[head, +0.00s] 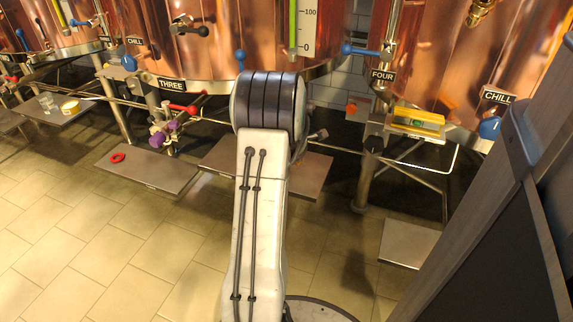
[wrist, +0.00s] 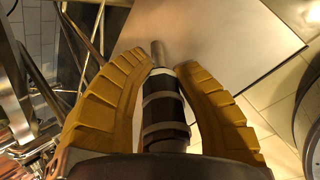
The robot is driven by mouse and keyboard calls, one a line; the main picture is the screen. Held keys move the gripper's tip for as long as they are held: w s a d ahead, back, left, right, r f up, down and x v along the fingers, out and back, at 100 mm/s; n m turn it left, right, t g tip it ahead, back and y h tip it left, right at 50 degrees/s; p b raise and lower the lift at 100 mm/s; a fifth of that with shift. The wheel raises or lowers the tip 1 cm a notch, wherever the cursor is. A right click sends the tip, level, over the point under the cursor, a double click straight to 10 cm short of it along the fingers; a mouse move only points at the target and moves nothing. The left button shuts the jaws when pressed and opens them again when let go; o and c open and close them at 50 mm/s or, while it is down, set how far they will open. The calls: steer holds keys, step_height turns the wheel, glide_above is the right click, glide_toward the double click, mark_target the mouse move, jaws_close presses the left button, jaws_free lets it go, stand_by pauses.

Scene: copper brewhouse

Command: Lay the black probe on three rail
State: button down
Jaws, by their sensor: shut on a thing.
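In the wrist view, my gripper (wrist: 163,66) has its two ridged yellow fingers closed around the black probe (wrist: 165,125). The probe has pale bands and a bare metal tip that points away from me, past the fingertips. In the head view, my arm hides the gripper and probe. The copper tank labelled THREE (head: 172,85) stands left of my arm. A thin metal rail (head: 215,119) runs below it and passes behind my arm. I cannot tell whether any part of it is a holder for the probe.
Grey plates (head: 148,168) stand low over the tiled floor, one with a red ring (head: 117,158). Valves with red and purple handles (head: 165,135) jut out under THREE. A yellow level (head: 416,121) sits near the FOUR label (head: 382,75). A dark panel (head: 510,220) blocks the right.

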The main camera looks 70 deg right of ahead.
steer(key=shift+w+f+b, duration=0.1)
steer(key=shift+f+b, duration=0.8)
steer(key=shift+f, duration=0.65)
steer(key=shift+f, duration=0.15)
steer(key=shift+f, duration=0.15)
steer(key=c, duration=1)
jaws_free()
steer(key=shift+c, duration=0.2)
steer(key=shift+r, duration=0.2)
